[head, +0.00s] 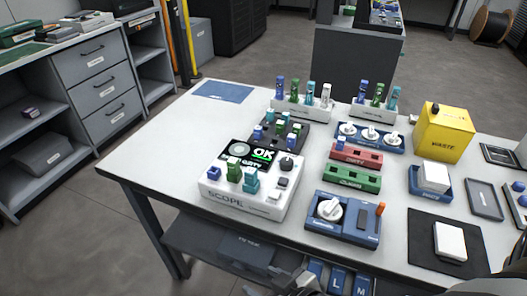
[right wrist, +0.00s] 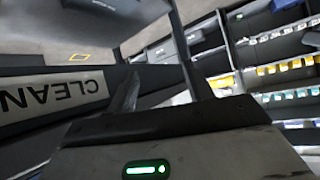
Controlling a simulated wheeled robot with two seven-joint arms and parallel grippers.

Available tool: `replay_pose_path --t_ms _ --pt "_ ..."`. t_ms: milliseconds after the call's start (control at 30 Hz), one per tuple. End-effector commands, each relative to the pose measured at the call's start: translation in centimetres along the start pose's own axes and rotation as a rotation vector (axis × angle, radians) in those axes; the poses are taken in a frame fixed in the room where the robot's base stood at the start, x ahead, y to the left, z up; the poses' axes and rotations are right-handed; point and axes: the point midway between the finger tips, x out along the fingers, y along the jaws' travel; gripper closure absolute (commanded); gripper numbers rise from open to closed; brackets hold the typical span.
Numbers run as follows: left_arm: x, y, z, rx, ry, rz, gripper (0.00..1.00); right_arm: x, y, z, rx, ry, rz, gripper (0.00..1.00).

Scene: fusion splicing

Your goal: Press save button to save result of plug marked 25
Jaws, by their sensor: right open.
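The white scope (head: 240,208) stands at the front left of the table, with "OK" lit on its dark screen (head: 250,155). A black knob (head: 287,162) and small buttons (head: 282,182) are on its right side; I cannot read which is the save button. A blue plug (head: 213,173), a green plug (head: 234,170) and a teal plug (head: 250,180) stand on its front. Their numbers are too small to read. My right gripper (right wrist: 160,70) is open and empty in the right wrist view, away from the scope. My left gripper is not in view.
Behind the scope are a dark block with plugs (head: 297,133) and white racks (head: 300,110). Right of it are a red holder (head: 357,154), a green holder (head: 352,178) and a blue dial unit (head: 343,230). A yellow waste bin (head: 443,132) stands farther right.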

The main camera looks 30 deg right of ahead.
Motion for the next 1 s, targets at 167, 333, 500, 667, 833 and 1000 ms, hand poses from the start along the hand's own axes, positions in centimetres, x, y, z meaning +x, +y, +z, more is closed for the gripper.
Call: replay_pose_path --t_ms 167,333,500,667,833,1000 --pt "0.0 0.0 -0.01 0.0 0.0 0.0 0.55 0.0 0.0 -0.02 0.0 0.0 0.0 0.65" --pt "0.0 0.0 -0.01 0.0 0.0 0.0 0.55 0.0 0.01 -0.03 0.0 0.0 0.0 1.0" --pt "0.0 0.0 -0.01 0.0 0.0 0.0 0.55 0.0 0.01 -0.04 0.0 0.001 0.0 1.0" --pt "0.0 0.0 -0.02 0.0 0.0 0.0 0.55 0.0 0.02 -0.05 0.0 0.001 0.0 1.0" --pt "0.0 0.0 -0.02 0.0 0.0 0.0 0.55 0.0 0.02 -0.06 -0.001 0.001 0.0 1.0" --pt "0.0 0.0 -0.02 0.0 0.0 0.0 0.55 0.0 0.02 -0.07 -0.001 0.001 0.0 1.0"
